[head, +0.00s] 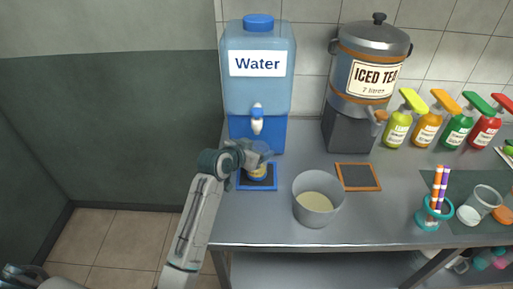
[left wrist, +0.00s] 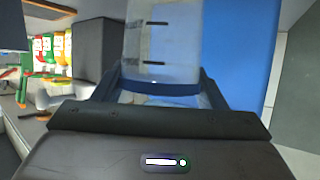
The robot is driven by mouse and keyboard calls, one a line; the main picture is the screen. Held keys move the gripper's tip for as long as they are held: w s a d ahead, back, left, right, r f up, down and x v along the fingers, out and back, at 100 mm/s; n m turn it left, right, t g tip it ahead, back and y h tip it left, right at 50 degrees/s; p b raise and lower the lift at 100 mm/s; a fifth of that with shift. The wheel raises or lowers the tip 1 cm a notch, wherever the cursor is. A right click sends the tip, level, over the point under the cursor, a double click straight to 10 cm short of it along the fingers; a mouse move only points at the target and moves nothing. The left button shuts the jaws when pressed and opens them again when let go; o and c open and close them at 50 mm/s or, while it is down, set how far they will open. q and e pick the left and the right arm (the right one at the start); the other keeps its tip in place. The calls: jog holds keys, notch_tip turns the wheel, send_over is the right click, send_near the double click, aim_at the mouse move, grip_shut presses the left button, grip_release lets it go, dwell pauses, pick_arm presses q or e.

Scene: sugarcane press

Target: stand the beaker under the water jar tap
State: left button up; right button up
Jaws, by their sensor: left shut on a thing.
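The water jar (head: 258,88) is a blue tank with a "Water" label, and its white and blue tap (head: 257,120) is on the front. A blue-rimmed dark mat (head: 242,184) lies on the counter below the tap. My left gripper (head: 257,154) is shut on the clear beaker (head: 260,149), at the mat just under the tap. The beaker (left wrist: 160,45), with dark marks, also shows between the fingers in the left wrist view. The gripper partly hides it, and I cannot tell whether its base touches the mat. My right gripper is not in view.
A grey pot (head: 314,211) with pale contents stands right of the mat. An iced tea urn (head: 367,70) and an orange-rimmed mat (head: 358,177) are beyond it. Several coloured bottles (head: 432,122) line the back right. A teal straw holder (head: 431,216) stands at the right.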

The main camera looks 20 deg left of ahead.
pick_arm(q)
jog(key=shift+f, duration=0.2)
jog(key=o, duration=1.4)
jog(key=shift+r, duration=0.15)
jog(key=b+v, duration=0.1)
jog(key=v, duration=1.1)
